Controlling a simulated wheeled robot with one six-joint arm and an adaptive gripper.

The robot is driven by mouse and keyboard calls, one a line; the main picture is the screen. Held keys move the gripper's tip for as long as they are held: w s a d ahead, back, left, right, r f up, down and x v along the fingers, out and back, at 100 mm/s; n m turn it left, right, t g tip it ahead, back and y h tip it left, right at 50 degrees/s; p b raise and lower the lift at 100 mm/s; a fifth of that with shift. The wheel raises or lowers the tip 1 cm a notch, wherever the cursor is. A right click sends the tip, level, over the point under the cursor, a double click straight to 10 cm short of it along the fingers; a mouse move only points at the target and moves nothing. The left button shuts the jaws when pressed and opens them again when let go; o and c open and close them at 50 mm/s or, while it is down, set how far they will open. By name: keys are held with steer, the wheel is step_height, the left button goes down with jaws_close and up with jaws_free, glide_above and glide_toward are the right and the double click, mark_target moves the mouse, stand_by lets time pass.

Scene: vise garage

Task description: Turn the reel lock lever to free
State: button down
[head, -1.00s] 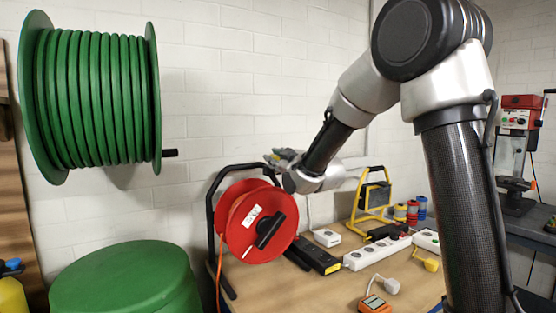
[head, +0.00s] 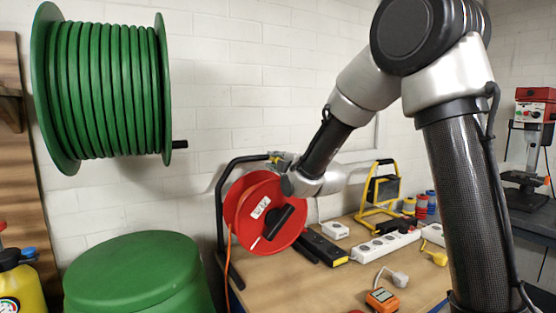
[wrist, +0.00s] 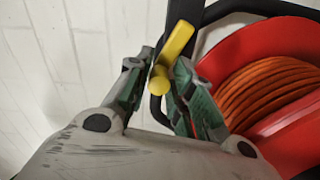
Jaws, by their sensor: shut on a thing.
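The red cable reel (head: 250,196) stands in a black tube frame (head: 221,205) at the left end of the workbench. Its orange cable (wrist: 270,88) shows in the wrist view. The yellow reel lock lever (wrist: 178,42) is beside the frame tube in the wrist view, tilted, with its round end toward the camera. My gripper (wrist: 159,75) is shut on the lever, one green-padded finger on each side. In the head view my gripper (head: 279,160) is at the top of the reel frame, and the lever is too small to make out there.
A green hose drum (head: 105,90) hangs on the wall, with a green barrel (head: 135,270) below. A yellow work light (head: 380,190), a white power strip (head: 385,246) and an orange meter (head: 382,299) are on the workbench (head: 315,282). The wall is close behind the reel.

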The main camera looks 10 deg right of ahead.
steer(key=shift+r+n, duration=0.1)
steer(key=shift+n, duration=0.4)
steer(key=c, duration=1.3)
jaws_free()
step_height(320, 180, up, 10)
steer(key=shift+f, duration=0.1)
